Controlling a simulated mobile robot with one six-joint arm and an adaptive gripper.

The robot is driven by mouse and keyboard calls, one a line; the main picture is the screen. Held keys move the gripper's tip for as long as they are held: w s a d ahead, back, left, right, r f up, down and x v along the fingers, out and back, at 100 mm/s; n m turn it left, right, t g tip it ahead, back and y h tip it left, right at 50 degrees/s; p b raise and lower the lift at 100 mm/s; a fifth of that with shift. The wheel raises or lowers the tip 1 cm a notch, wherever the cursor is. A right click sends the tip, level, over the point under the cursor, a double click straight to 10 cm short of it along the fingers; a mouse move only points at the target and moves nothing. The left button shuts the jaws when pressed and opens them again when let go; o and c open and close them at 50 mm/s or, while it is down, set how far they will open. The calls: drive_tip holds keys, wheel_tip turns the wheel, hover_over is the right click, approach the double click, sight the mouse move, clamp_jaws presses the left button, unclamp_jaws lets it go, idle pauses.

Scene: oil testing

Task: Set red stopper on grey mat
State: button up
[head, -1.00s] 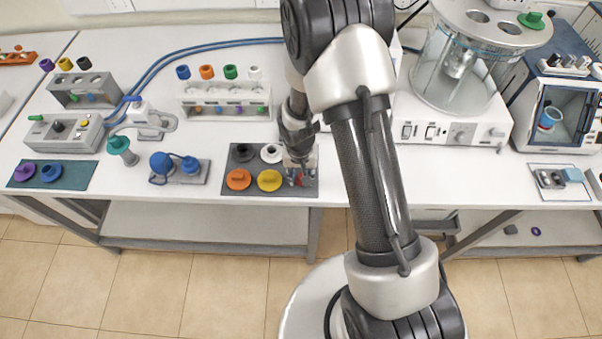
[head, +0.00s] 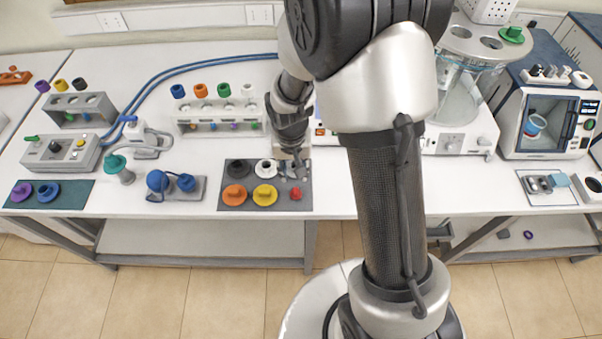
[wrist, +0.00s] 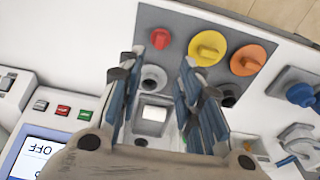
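The red stopper (head: 295,194) sits on the grey mat (head: 279,182), at its front right corner. In the wrist view the red stopper (wrist: 160,39) stands just beyond my fingertips, apart from them. My gripper (head: 290,168) is over the back right part of the mat, behind the red stopper. In the wrist view my gripper (wrist: 160,75) is open, its fingers spread wide with nothing held. A grey ring-shaped piece (wrist: 153,78) shows between the fingers, on the mat (wrist: 182,22).
Orange (head: 234,195), yellow (head: 265,195), black (head: 238,168) and white (head: 265,168) stoppers share the mat. A white rack (head: 222,112) stands behind it. A blue-capped device (head: 176,186) stands left. The mat's front edge is near the table edge.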

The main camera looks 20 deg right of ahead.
wheel_tip(320, 180, up, 10)
drive_tip(key=s+t, duration=0.1)
drive_tip(key=s, duration=0.1)
drive_tip(key=s+r+n+t, duration=0.2)
drive_tip(key=s+r+n, duration=0.1)
drive_tip(key=s+r, duration=1.1)
drive_tip(key=s, duration=0.4)
drive_tip(key=shift+s+d+r+n+t+y, duration=0.2)
drive_tip(key=shift+d+r+n+t+y, duration=0.1)
drive_tip(key=shift+d+r, duration=0.05)
wheel_tip(320, 180, down, 10)
drive_tip(key=b, duration=1)
drive_tip(key=shift+f, duration=0.1)
